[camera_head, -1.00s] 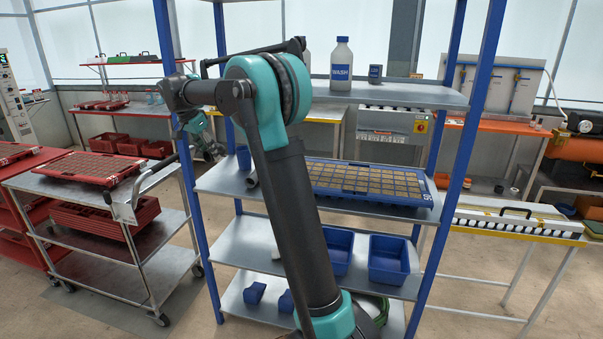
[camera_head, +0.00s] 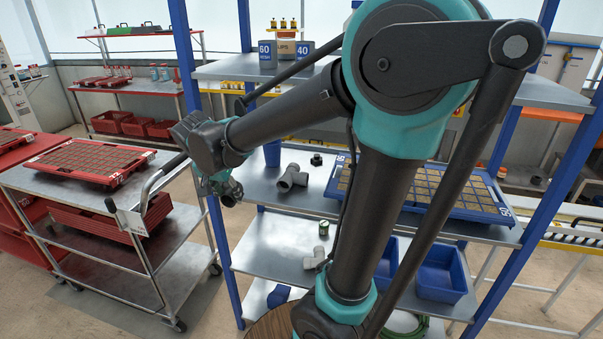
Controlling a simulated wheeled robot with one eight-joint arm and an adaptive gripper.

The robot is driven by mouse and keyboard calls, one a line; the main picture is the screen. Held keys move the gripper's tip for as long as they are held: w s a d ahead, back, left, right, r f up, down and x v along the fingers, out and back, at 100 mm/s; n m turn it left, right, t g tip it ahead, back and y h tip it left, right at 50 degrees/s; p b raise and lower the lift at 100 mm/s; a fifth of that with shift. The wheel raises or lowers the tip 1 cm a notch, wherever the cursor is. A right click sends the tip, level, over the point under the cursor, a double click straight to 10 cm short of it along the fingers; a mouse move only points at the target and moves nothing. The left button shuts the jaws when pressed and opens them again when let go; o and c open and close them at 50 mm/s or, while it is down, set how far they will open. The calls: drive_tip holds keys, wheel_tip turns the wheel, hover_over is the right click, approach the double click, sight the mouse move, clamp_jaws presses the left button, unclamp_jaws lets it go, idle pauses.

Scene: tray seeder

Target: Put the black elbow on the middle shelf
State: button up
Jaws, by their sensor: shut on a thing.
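My gripper (camera_head: 229,193) is small in view, at the left front of the blue-posted rack, beside its left post. It is shut on a small dark piece, which looks like the black elbow, but its shape is hard to make out. The rack shelf with the seed tray (camera_head: 262,197) is just right of my gripper. On that shelf lie a grey tee fitting (camera_head: 291,178), a small black fitting (camera_head: 316,159) and a dark blue cup (camera_head: 272,153). A shelf below (camera_head: 270,240) holds pale grey fittings (camera_head: 315,259) and blue bins.
A blue-framed seed tray (camera_head: 508,233) fills the right of the upper shelf; its left front is bare. Blue boxes (camera_head: 267,54) stand on the top shelf. A steel cart (camera_head: 100,200) with red trays stands close left. My arm hides the rack's middle.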

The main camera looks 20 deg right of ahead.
drive_tip(key=w+d, duration=0.3)
drive_tip(key=w, duration=0.1)
drive_tip(key=w+d, duration=0.3)
drive_tip(key=w, duration=0.2)
drive_tip(key=w+d, duration=0.4)
drive_tip(key=shift+w+d, duration=0.1)
drive_tip(key=shift+w, duration=0.3)
drive_tip(key=shift+w+d, duration=0.3)
drive_tip(key=shift+w, duration=0.15)
drive_tip(key=shift+s+a+f, duration=0.15)
drive_tip(key=shift+f, duration=1.6)
drive_tip(key=shift+f, duration=0.1)
drive_tip(key=o, duration=1.2)
